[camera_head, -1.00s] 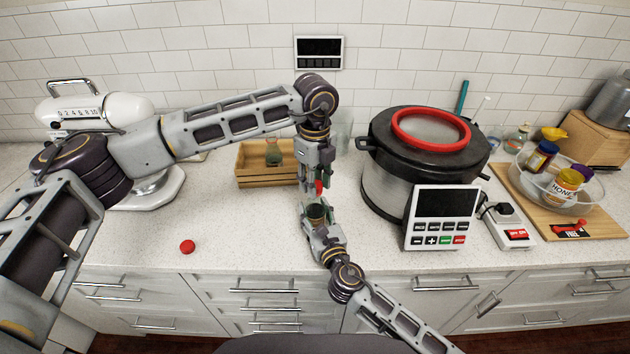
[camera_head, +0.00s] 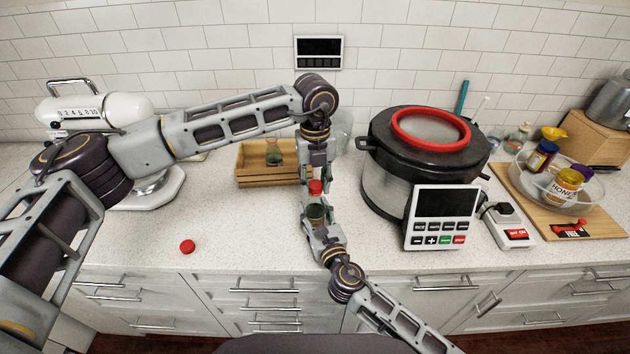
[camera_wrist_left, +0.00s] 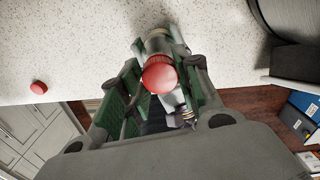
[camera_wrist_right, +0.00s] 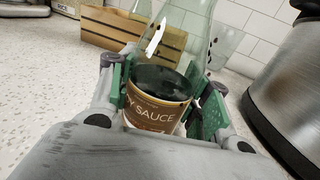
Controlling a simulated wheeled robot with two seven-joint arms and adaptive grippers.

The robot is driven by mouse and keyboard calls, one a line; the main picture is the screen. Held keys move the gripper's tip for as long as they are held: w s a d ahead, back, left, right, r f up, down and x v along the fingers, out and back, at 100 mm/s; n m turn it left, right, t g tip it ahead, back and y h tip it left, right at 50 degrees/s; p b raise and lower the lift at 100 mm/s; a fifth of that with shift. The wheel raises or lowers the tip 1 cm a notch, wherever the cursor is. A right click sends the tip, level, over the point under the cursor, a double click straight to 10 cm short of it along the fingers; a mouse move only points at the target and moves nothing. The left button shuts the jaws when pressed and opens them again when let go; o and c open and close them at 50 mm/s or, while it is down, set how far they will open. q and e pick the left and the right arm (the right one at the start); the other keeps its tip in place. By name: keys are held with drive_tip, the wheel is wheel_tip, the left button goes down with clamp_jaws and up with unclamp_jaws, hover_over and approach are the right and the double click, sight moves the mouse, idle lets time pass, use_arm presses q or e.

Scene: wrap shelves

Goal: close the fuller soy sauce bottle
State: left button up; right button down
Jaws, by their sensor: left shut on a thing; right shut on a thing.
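The soy sauce bottle (camera_head: 316,212) stands upright in my right gripper (camera_head: 321,229), which is shut around its body. Its brown label (camera_wrist_right: 155,116) and dark contents show in the right wrist view between the green finger pads. My left gripper (camera_head: 316,177) points down from above, shut on a red cap (camera_head: 316,187). The cap is at the top of the bottle's neck; I cannot tell whether it is seated. The left wrist view shows the cap (camera_wrist_left: 159,75) between the fingers. A second bottle (camera_head: 273,153) stands in the wooden crate (camera_head: 262,182).
A second red cap (camera_head: 187,246) lies alone on the counter at the front left. A large pot (camera_head: 385,195) and a control panel (camera_head: 441,218) stand close on the right. A white mixer (camera_head: 105,108) stands at the left. The front left counter is mostly clear.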

use_arm(q)
drive_tip(key=m, duration=1.3)
drive_tip(key=shift+m, duration=0.3)
drive_tip(key=m, duration=0.7)
drive_tip(key=shift+f, duration=0.1)
drive_tip(key=m, duration=0.6)
drive_tip(key=shift+m, duration=0.4)
drive_tip(key=o, duration=1.2)
drive_tip(key=shift+r, duration=6)
